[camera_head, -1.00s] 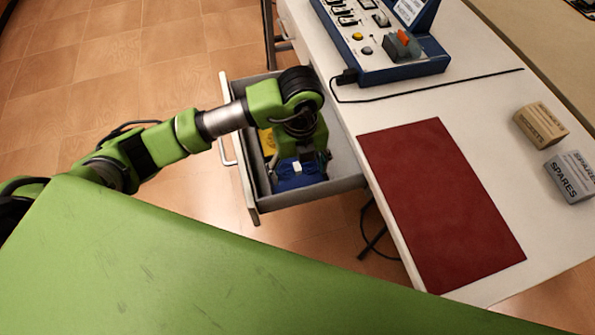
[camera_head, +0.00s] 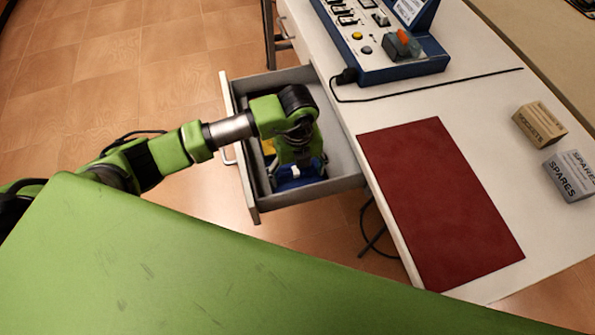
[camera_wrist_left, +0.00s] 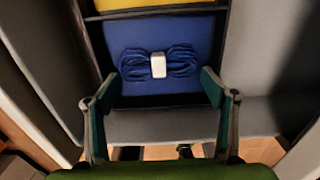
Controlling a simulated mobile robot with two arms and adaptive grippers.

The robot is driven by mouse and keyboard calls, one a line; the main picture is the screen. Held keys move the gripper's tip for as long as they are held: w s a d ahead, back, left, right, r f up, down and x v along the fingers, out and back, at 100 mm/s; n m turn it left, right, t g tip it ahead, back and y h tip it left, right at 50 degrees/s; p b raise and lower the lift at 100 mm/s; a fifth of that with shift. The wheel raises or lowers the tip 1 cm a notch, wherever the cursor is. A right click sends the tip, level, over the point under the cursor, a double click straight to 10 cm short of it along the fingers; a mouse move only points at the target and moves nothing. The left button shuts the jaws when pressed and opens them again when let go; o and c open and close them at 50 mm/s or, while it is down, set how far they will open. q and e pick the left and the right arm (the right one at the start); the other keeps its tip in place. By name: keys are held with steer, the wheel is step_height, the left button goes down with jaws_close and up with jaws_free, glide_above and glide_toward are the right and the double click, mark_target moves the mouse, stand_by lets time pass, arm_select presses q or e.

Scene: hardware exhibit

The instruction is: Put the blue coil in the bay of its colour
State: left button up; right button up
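The blue coil (camera_wrist_left: 183,63), a bundle of blue cord with a white tie around its middle, lies in the blue bay (camera_wrist_left: 160,30) of the open drawer in the left wrist view. My left gripper (camera_wrist_left: 161,84) is open, with one finger on each side of the picture. The coil appears between and beyond the fingertips, and I see no finger closed on it. In the head view my left gripper (camera_head: 297,170) is over the drawer and hides most of the coil. Blue shows below it. My right gripper is not in view.
The drawer (camera_head: 345,186) has grey walls and a yellow bay (camera_wrist_left: 150,3) beside the blue one. The white table (camera_head: 360,110) holds a dark red mat (camera_head: 440,200), a blue control panel (camera_head: 390,68), a brown box (camera_head: 540,124) and a grey SPARES box (camera_head: 570,176).

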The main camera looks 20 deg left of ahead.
arm_select(q)
steer(key=shift+r, duration=0.1)
step_height(320, 180, up, 12)
steer(key=shift+r, duration=0.15)
stand_by(0.5)
steer(key=shift+s, duration=0.1)
stand_by(0.4)
